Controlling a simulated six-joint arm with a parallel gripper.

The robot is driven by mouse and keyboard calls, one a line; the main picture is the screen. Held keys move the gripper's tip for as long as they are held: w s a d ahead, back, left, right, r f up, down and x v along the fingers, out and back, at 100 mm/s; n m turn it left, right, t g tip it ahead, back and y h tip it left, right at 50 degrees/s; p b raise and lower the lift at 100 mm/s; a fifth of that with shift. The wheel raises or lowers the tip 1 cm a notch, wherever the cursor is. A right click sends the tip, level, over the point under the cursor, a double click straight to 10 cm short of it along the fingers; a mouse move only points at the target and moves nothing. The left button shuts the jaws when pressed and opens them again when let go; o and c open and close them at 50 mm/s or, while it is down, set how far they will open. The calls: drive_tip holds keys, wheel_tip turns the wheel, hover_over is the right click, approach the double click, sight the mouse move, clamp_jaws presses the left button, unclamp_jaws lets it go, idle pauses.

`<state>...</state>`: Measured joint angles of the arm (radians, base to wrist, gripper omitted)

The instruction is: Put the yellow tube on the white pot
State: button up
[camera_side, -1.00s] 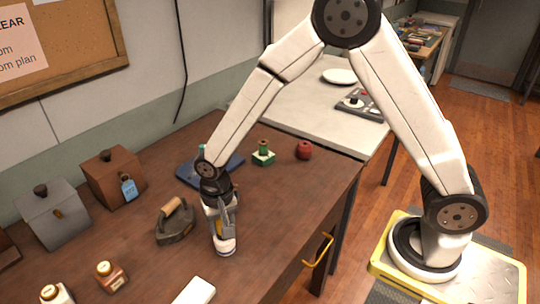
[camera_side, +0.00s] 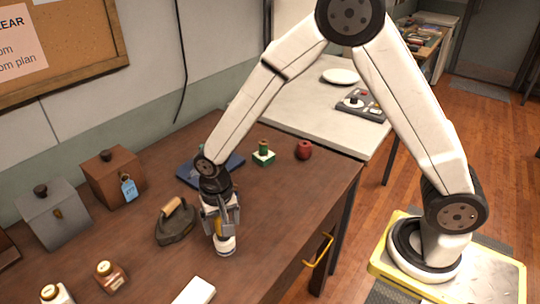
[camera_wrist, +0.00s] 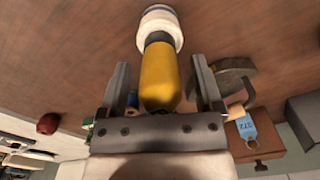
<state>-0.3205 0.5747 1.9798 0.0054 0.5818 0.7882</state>
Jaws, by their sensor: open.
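The white pot (camera_side: 225,246) stands on the brown table under my gripper (camera_side: 221,222). It also shows at the top of the wrist view (camera_wrist: 161,16). The yellow tube (camera_wrist: 159,78) is in line with the pot, its dark end (camera_wrist: 158,38) at the pot's top and seeming to rest there. My gripper (camera_wrist: 160,66) is open, one finger on each side of the tube, with gaps showing between. In the side view only a sliver of the tube (camera_side: 219,227) shows between the fingers.
A dark iron with a wooden handle (camera_side: 175,222) stands close left of the pot. A white block (camera_side: 194,291) lies in front. Small brown bottle (camera_side: 110,275), boxes (camera_side: 113,178), a blue book (camera_side: 224,171), a green-and-white item (camera_side: 263,155) and a red object (camera_side: 304,150) stand around.

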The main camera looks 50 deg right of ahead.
wheel_tip(320, 180, up, 12)
drive_tip(key=shift+f, duration=0.25)
idle(0.3)
drive_tip(key=shift+d, duration=0.1)
idle(0.4)
drive_tip(key=s+d+f+n+t, duration=0.1)
drive_tip(key=s+d+f+n, duration=0.1)
drive_tip(key=s+d, duration=0.3)
drive_tip(key=s+d+f+n+t, duration=0.1)
drive_tip(key=s+d+f+n, duration=0.1)
drive_tip(key=s+d, duration=0.4)
drive_tip(key=shift+d+f+n+t, duration=0.3)
drive_tip(key=shift+d+n, duration=0.4)
drive_tip(key=shift+d, duration=0.2)
